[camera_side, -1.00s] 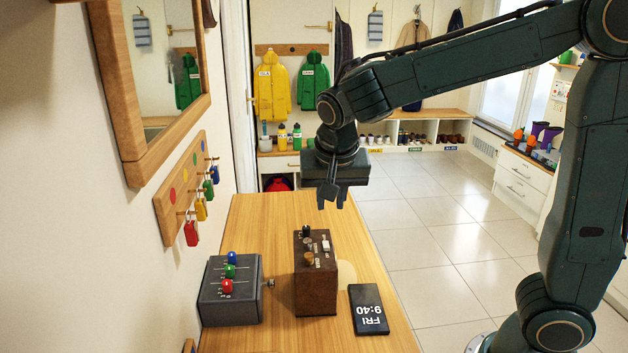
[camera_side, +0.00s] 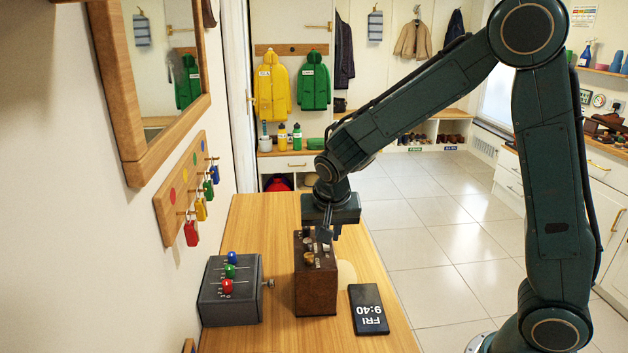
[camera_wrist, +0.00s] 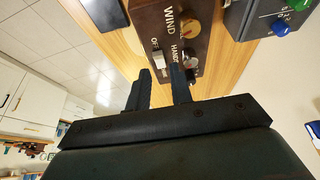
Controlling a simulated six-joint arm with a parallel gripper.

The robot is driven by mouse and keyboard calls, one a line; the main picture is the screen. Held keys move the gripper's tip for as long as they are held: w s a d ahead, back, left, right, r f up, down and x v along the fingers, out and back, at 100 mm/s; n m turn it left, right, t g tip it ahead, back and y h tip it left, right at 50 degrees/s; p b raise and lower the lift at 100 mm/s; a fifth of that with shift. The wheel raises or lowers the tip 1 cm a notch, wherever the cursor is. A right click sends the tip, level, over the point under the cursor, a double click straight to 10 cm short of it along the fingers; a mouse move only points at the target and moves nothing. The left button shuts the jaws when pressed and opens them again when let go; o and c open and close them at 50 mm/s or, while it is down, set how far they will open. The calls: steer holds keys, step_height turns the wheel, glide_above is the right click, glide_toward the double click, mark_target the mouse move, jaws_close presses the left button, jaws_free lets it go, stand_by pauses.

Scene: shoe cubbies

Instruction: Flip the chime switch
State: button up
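A brown box (camera_side: 316,290) stands on the wooden bench, and my gripper (camera_side: 325,238) is low over its far end. No chime label is readable; part of the top is hidden by a finger. My gripper in the wrist view (camera_wrist: 161,70) has its two fingers apart with nothing held. The white switch lies just beyond the gap; I cannot tell whether a finger touches it.
A grey box (camera_side: 230,303) with red, green and blue knobs stands left of the brown box. A phone (camera_side: 368,309) showing FRI 9:40 lies to the right. Keys hang on a wall rack (camera_side: 166,205). The bench (camera_side: 268,212) is clear behind the boxes.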

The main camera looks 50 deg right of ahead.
steer(key=shift+x, duration=1.25)
steer(key=shift+c, duration=0.4)
jaws_close()
steer(key=shift+d, duration=0.1)
steer(key=shift+w+d+r+g+y, duration=0.1)
steer(key=shift+w+g+y, duration=0.05)
steer(key=shift+g+y, duration=0.5)
steer(key=shift+w+d+g+y, duration=0.15)
steer(key=shift+g+y, duration=0.4)
steer(key=shift+y, duration=0.1)
